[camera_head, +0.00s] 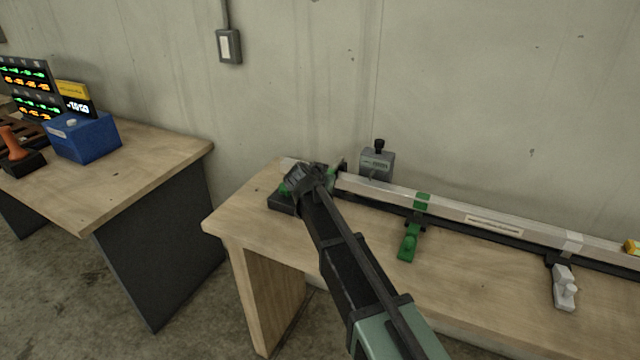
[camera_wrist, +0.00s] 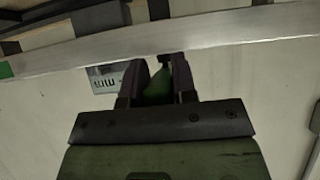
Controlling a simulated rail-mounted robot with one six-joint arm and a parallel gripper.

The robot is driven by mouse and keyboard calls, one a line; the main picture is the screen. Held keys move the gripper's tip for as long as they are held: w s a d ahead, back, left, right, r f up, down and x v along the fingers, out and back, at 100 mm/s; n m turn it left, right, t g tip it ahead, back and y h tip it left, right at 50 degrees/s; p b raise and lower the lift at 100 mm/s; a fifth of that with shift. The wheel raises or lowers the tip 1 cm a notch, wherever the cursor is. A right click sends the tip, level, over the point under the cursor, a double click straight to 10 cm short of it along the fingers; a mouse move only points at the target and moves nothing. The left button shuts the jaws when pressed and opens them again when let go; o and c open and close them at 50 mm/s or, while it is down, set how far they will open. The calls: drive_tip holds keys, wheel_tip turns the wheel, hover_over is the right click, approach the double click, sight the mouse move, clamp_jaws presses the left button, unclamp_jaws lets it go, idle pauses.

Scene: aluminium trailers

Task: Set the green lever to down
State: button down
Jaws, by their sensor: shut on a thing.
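My gripper (camera_head: 305,178) is at the left end of the long aluminium rail (camera_head: 470,215) on the right-hand bench. In the wrist view its two dark fingers (camera_wrist: 157,80) are shut on a green lever (camera_wrist: 157,90), of which only a part shows between them. In the head view, bits of green (camera_head: 284,188) show beside the gripper, above a dark base (camera_head: 283,203); the lever's angle is hidden. A second green lever (camera_head: 409,243) hangs from the rail's front under a green band (camera_head: 421,202), apart from my gripper.
A white lever (camera_head: 565,290) hangs farther right on the rail. A separate bench at left holds a blue box (camera_head: 85,138), an orange-handled device (camera_head: 14,147) and displays (camera_head: 30,85). The right bench's front is mostly clear.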

drive_tip(key=c, duration=0.9)
unclamp_jaws()
drive_tip(key=p+v, duration=0.6)
drive_tip(key=v, duration=0.4)
drive_tip(key=shift+s+r, duration=0.15)
drive_tip(key=shift+s, duration=0.15)
